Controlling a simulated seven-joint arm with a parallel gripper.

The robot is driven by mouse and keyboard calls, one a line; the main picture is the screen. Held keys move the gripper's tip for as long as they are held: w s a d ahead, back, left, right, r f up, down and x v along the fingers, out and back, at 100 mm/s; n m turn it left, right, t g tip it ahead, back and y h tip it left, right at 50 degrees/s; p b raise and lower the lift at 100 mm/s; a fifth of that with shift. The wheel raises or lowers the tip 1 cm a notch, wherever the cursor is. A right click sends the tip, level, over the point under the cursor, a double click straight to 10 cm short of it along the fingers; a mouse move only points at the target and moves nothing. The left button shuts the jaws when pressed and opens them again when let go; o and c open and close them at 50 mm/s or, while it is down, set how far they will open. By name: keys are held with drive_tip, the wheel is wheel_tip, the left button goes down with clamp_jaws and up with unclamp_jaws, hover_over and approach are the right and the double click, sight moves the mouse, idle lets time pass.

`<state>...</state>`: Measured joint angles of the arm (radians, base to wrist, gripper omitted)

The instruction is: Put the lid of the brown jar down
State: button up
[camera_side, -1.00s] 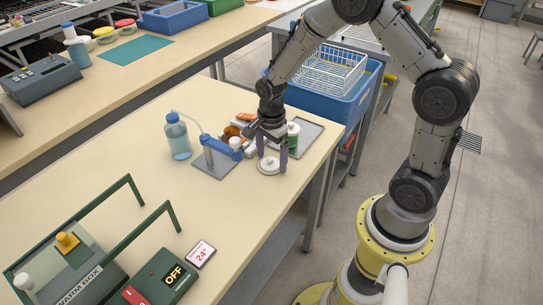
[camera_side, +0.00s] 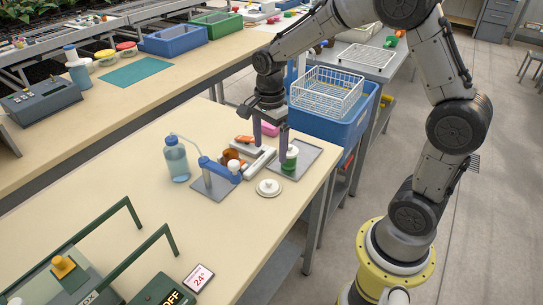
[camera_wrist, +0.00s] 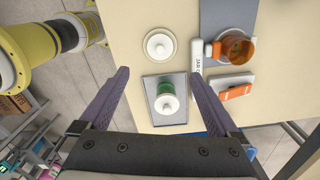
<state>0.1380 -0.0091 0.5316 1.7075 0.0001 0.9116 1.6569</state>
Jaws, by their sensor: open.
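A round white lid (camera_side: 269,187) with a small knob lies flat on the bench top; it also shows in the wrist view (camera_wrist: 159,45). Nothing holds it. The brown jar (camera_wrist: 235,48) is amber and looks open, lying or standing by a clamp holder; in the side view (camera_side: 231,156) it is partly hidden. My gripper (camera_side: 270,138) is open and empty, raised above the bench beyond the lid. In the wrist view its fingers (camera_wrist: 159,75) are wide apart, with a green jar with a white lid (camera_wrist: 166,100) showing between them.
The green jar stands on a grey tray (camera_side: 308,151) near the bench edge. A white block marked JAR (camera_wrist: 196,56), an orange-and-white tool (camera_wrist: 236,92), a blue-armed stand (camera_side: 217,170) and a blue bottle (camera_side: 176,160) are close by.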

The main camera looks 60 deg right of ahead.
drive_tip(key=s+a+r+n+t, duration=0.2)
drive_tip(key=s+a+r+n, duration=0.1)
drive_tip(key=s+r+n, duration=0.5)
drive_tip(key=s+a+r+n+t, duration=0.2)
drive_tip(key=s+r+n+t, duration=0.1)
drive_tip(key=s+n, duration=0.8)
drive_tip(key=shift+s+r+n+t, duration=0.25)
drive_tip(key=shift+r+n+t, duration=0.1)
drive_tip(key=shift+n, duration=0.45)
